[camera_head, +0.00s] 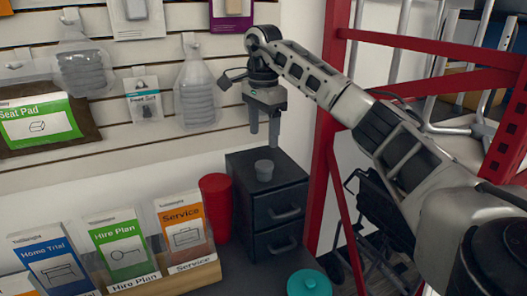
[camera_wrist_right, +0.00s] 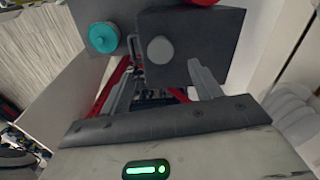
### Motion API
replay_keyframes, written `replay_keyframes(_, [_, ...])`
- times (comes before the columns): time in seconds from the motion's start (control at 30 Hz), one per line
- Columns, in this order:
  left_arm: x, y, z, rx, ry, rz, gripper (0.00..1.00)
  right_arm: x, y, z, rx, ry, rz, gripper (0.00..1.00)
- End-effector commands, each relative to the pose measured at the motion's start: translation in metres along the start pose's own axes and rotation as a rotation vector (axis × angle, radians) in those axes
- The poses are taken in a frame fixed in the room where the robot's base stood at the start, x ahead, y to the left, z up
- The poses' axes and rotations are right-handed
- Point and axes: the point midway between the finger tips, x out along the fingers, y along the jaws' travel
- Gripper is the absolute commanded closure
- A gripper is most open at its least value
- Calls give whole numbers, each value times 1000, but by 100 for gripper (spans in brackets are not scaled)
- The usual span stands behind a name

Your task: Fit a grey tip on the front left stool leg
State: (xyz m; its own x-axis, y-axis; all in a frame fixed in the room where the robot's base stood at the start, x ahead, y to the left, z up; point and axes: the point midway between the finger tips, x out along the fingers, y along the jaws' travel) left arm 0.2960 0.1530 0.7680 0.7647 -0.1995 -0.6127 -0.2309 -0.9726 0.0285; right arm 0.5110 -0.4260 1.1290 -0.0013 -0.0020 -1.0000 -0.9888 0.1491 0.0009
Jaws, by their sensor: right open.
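A small grey tip (camera_head: 264,170) stands on top of a black drawer cabinet (camera_head: 268,223). In the right wrist view the tip (camera_wrist_right: 160,50) shows as a round grey disc on the dark top. My right gripper (camera_head: 264,138) is open and empty, pointing down above the tip, apart from it. In the right wrist view the fingers (camera_wrist_right: 163,75) are spread, with the tip between and beyond their ends. My left gripper is not in view.
A red cylinder (camera_head: 215,205) stands close left of the cabinet. A teal round lid (camera_head: 309,283) is in front. Leaflet holders (camera_head: 165,283) stand lower left. Bagged goods (camera_head: 195,90) hang on the slatted wall. A red rack post (camera_head: 328,130) with grey tubing is right.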

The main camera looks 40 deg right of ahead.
Motion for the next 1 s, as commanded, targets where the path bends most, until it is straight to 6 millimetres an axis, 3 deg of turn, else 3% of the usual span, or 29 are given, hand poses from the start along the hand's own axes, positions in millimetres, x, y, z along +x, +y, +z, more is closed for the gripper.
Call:
replay_keyframes(0.07, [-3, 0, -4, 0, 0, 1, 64, -15, 0, 0, -1, -1, -3, 37])
replay_keyframes(0.23, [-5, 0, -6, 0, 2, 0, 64, -28, 0, 4, -20, 22, -7, 32])
replay_keyframes(0.4, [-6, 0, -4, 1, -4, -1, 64, -44, 8, 36, -174, 215, -47, 32])
replay_keyframes(0.57, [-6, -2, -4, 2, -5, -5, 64, -45, 19, 56, -289, 363, -62, 32])
replay_keyframes(0.77, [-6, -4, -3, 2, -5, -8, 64, -25, 20, 53, -312, 388, -57, 32])
replay_keyframes(1.0, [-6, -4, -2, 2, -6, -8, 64, 18, 14, 34, -308, 389, -57, 32])
